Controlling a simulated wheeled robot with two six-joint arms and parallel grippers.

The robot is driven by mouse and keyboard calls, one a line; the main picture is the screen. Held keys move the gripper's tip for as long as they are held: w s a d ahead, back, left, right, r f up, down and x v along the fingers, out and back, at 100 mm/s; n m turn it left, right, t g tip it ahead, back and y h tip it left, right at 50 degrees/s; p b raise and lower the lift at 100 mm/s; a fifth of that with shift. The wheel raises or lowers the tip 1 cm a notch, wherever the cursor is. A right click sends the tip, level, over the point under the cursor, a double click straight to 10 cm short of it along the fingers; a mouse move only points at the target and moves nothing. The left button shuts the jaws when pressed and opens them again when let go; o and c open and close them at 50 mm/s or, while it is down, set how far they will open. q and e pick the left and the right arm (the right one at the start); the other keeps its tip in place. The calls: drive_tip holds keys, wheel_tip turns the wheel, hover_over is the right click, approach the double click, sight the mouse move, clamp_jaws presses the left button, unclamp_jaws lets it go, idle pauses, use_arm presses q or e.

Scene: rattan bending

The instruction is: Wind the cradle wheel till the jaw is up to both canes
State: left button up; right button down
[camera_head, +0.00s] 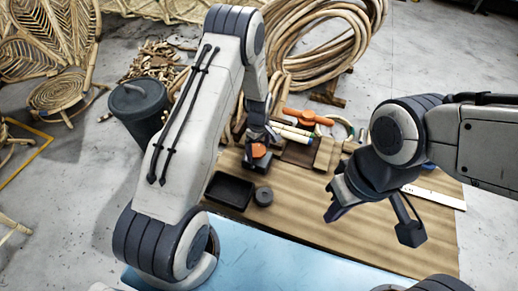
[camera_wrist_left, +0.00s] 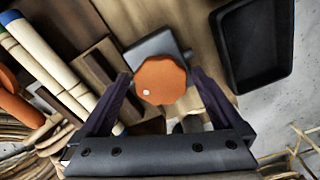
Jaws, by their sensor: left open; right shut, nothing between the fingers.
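An orange wheel (camera_wrist_left: 160,80) with a pale dot on its face sits on a grey metal block (camera_wrist_left: 150,45) in the left wrist view. It also shows in the head view (camera_head: 259,151). My left gripper (camera_wrist_left: 160,103) is open, its fingers apart on either side of the wheel; I cannot tell whether they touch it. Two pale canes (camera_wrist_left: 42,62) with blue and green bands lie beside brown wooden blocks (camera_wrist_left: 100,65). The gap between jaw and canes is not clear. My right gripper (camera_head: 337,204) is shut and empty above the right of the board.
An orange handle (camera_head: 307,116) is behind the canes. A dark bin (camera_head: 138,105) stands left; coiled rattan (camera_head: 325,40) is at the back. The board's front is clear.

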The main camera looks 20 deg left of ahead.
use_arm(q)
drive_tip(key=c, duration=1.2)
drive_tip(key=shift+c, duration=0.2)
drive_tip(key=shift+m, duration=0.3)
drive_tip(key=shift+s+r+m+p, duration=0.1)
drive_tip(key=shift+s+m+p, duration=0.05)
drive_tip(key=shift+m+p, duration=0.55)
drive_tip(key=m, duration=0.3)
drive_tip(key=shift+s+a+p, duration=0.1)
drive_tip(key=shift+p, duration=0.25)
drive_tip(key=m, duration=0.2)
drive_tip(key=m+p, duration=0.1)
drive_tip(key=m, duration=0.3)
drive_tip(key=shift+s+a+p, duration=0.1)
drive_tip(key=shift+a+p, duration=0.15)
drive_tip(key=shift+p, duration=0.1)
drive_tip(key=m, duration=0.2)
drive_tip(key=m+p, duration=0.1)
drive_tip(key=m, duration=0.2)
drive_tip(key=shift+a+m, duration=0.2)
drive_tip(key=shift+m, duration=0.1)
drive_tip(key=m, duration=0.5)
drive_tip(key=shift+a+m, duration=0.25)
drive_tip(key=shift+m, duration=0.15)
